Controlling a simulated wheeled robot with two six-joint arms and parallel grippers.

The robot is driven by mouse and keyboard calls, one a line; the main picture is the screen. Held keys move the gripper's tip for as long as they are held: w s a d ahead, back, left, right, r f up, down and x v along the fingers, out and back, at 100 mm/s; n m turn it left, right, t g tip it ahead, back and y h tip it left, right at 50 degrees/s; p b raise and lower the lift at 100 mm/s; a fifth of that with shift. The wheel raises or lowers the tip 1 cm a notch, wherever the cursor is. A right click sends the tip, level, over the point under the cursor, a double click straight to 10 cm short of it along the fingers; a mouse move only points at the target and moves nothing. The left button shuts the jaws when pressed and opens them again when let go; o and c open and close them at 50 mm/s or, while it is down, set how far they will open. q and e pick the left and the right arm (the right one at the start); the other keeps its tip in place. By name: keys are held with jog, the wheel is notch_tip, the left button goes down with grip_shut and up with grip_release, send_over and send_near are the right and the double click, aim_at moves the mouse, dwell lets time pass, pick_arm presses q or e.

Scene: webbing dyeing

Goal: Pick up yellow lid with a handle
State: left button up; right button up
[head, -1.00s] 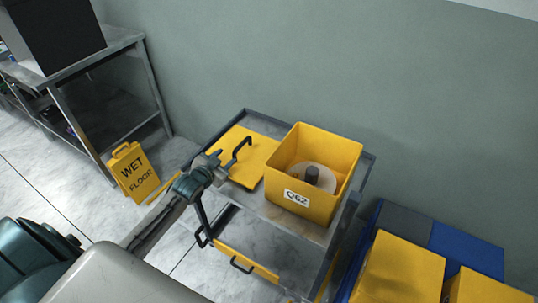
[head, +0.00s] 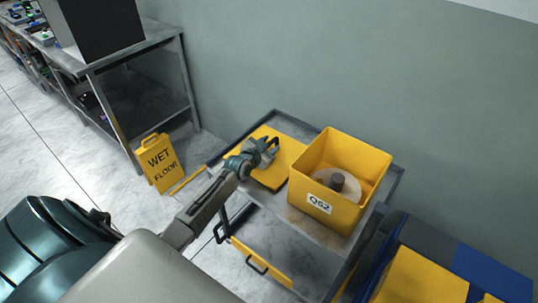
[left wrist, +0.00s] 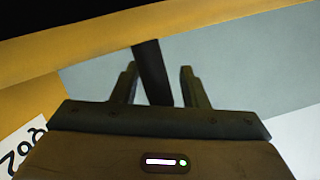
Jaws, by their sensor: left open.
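The yellow lid (head: 290,153) lies flat on the top shelf of the cart, left of the yellow box. My left gripper (head: 272,147) is open over the lid, at its dark handle, which is largely hidden by the gripper in the head view. In the left wrist view a dark bar (left wrist: 151,70), which looks like the handle, stands between the two open fingers (left wrist: 156,82). I cannot tell whether the fingers touch it. My right gripper is not in view.
The yellow box (head: 325,181) with a label and a round item inside stands close to the lid on the grey cart (head: 240,140). A wet floor sign (head: 160,165) is left of the cart. Blue and yellow containers (head: 425,280) stand at right.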

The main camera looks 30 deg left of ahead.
pick_arm(q)
jog(key=shift+c, duration=0.4)
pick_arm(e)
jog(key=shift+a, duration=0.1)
pick_arm(q)
grip_shut()
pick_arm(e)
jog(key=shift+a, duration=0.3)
pick_arm(q)
jog(key=shift+r, duration=0.1)
